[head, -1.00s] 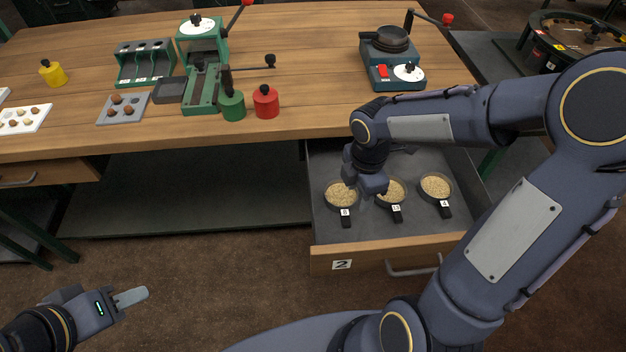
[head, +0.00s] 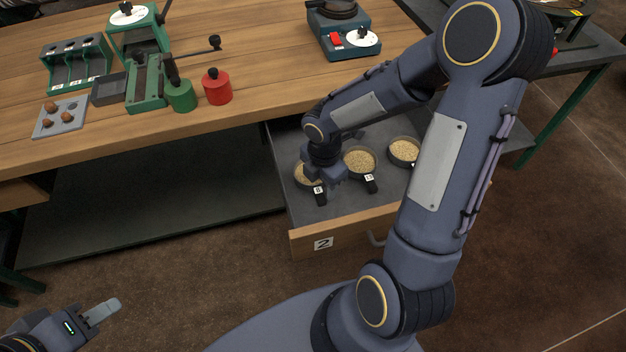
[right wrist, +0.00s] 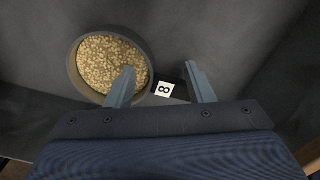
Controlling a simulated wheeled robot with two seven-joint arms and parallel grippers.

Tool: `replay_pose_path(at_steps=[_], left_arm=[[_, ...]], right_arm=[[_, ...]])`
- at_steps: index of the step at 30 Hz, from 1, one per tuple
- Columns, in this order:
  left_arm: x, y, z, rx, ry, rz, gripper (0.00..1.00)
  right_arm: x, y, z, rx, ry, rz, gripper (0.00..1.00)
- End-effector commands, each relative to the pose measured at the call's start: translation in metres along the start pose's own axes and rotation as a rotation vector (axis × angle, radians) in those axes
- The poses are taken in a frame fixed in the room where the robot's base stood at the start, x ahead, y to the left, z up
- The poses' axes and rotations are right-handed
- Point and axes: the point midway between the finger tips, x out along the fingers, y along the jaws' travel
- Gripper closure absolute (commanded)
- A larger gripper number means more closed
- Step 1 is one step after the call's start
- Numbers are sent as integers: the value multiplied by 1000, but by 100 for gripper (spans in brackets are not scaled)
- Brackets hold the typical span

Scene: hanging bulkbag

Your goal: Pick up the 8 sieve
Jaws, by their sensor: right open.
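The 8 sieve (head: 303,178) is a dark round pan of grain with a short handle labelled 8. It lies in the open drawer, the leftmost of three sieves, partly covered by my right gripper (head: 328,181) in the head view. In the right wrist view the 8 sieve (right wrist: 110,65) is upper left, its handle pointing right. My right gripper (right wrist: 162,84) is open, with one finger over the pan's near right rim and the other beyond the label; the handle shows between them. Contact cannot be told. My left gripper (head: 103,311) hangs low at the left, away from the drawer.
A middle sieve (head: 359,161) and a right sieve (head: 404,151) lie beside it in the drawer. The drawer's wooden front (head: 345,229) carries a 2 label. The wooden table (head: 270,75) above the drawer holds a red canister (head: 217,88), green canister (head: 181,96) and devices.

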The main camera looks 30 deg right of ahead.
Motion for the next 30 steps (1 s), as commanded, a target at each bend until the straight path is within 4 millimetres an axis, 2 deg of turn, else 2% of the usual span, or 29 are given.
replay_pose_path(at_steps=[3,12,14,26,30], left_arm=[[0,0,0,0,0,0,64],[0,0,0,0,0,0,64],[0,0,0,0,0,0,64],[0,0,0,0,0,0,64],[-5,2,-2,0,0,0,64]], right_arm=[[0,0,0,1,0,0,55],[-1,0,0,1,0,0,94],[-1,0,0,1,0,0,100],[-1,0,0,1,0,1,100],[-14,1,0,3,0,4,100]])
